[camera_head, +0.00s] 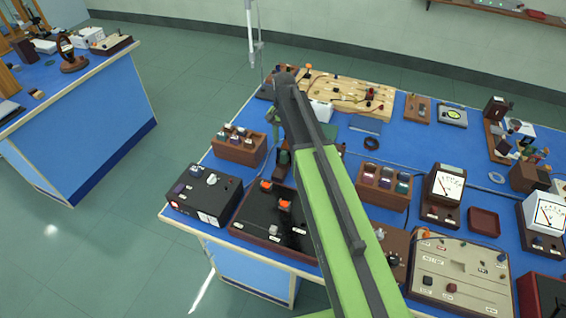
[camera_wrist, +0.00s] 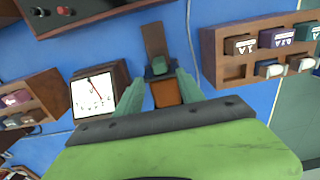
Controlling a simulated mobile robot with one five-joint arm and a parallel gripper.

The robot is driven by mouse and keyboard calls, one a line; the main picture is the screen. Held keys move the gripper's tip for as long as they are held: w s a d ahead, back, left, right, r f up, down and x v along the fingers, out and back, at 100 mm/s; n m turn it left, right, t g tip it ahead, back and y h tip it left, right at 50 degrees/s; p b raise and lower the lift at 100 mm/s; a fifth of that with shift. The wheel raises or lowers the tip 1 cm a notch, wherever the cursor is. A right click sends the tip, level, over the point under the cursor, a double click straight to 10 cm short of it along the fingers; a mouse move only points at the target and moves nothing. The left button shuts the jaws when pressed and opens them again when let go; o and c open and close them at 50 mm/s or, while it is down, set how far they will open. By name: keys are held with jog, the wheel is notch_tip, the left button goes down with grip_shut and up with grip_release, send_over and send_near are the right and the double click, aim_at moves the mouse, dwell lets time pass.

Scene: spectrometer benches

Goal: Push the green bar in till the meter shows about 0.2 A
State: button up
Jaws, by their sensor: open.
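My gripper (camera_wrist: 158,80) points down between its two teal fingers, open, with a brown block (camera_wrist: 165,94) showing between them in the wrist view. A small dark green piece (camera_wrist: 158,66), which looks like the green bar's end, sits just beyond the block, between or just past the fingertips. I cannot tell whether the fingers touch it. A brown strip (camera_wrist: 153,40) runs on from it. A wooden meter (camera_wrist: 94,96) with a white dial stands left of the fingers; its needle leans slightly left of upright and its figures are unreadable. In the head view my arm covers most of this spot.
Wooden racks with coloured pieces stand on both sides, right (camera_wrist: 262,50) and left (camera_wrist: 28,104) in the wrist view. A black-topped box (camera_head: 262,222) lies in front. Other dial meters (camera_head: 447,186) stand farther right. Little blue bench top is free around the gripper.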

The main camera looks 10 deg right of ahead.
aim_at(283, 153)
notch_tip(283, 153, down, 7)
jog(key=b, duration=0.5)
jog(key=shift+f+b, duration=0.2)
jog(key=shift+b, duration=0.15)
jog(key=shift+r, duration=0.15)
jog(key=shift+c, duration=0.2)
grip_shut()
jog(key=shift+a, duration=0.1)
dwell(0.3)
